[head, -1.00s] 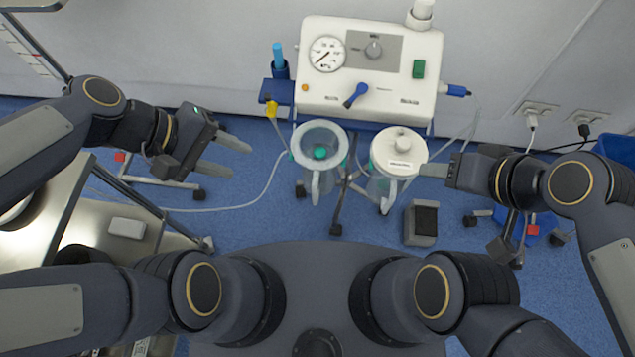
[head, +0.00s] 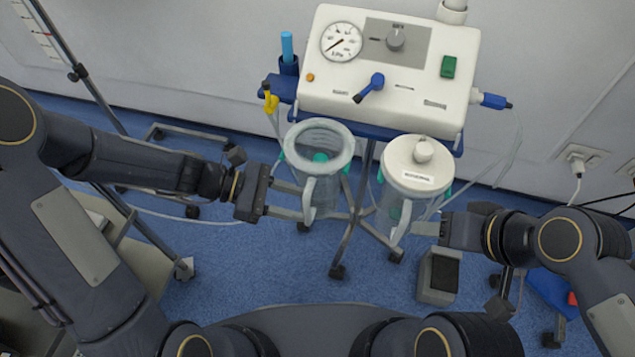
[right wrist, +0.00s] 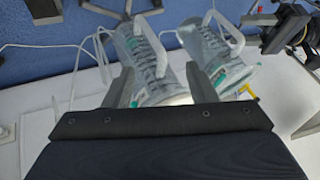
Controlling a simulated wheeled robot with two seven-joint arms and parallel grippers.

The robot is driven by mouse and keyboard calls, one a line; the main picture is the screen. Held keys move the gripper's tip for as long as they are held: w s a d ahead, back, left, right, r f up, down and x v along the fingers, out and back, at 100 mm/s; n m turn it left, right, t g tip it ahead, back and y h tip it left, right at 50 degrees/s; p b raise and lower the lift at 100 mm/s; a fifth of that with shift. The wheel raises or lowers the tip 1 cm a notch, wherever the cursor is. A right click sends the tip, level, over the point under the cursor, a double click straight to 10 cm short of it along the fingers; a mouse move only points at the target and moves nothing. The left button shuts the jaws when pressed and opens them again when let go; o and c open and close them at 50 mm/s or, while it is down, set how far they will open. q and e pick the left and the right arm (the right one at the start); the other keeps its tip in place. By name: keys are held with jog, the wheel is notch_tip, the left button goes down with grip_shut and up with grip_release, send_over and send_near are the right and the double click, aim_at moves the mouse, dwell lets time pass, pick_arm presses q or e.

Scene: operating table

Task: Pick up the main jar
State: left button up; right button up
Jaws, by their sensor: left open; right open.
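Two clear jars with handles hang on the front of the white suction unit. The left jar (head: 318,160) has an open-looking rim and green inside; the right jar (head: 412,165) has a white lid with a label too small to read. I cannot tell which is the main jar. My left gripper (head: 302,202) is open, its fingertips at the left jar's handle; contact is unclear. My right gripper (head: 418,229) is open beside the lidded jar's handle. In the right wrist view, the lidded jar (right wrist: 145,55) appears beyond and between the fingers (right wrist: 160,80), with the other jar (right wrist: 215,55) to its right.
The white suction unit (head: 385,75) with gauge and knobs stands behind the jars on a wheeled stand (head: 345,240). A foot pedal (head: 440,272) lies on the blue floor below the right gripper. Thin tubes and cables run around the stand. A pole stands at left.

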aim_at(307, 205)
pick_arm(q)
jog(key=b+x, duration=0.1)
jog(key=x, duration=0.2)
jog(key=shift+w+d+f, duration=0.1)
jog(key=shift+f, duration=0.05)
jog(key=shift+c, duration=0.2)
grip_shut()
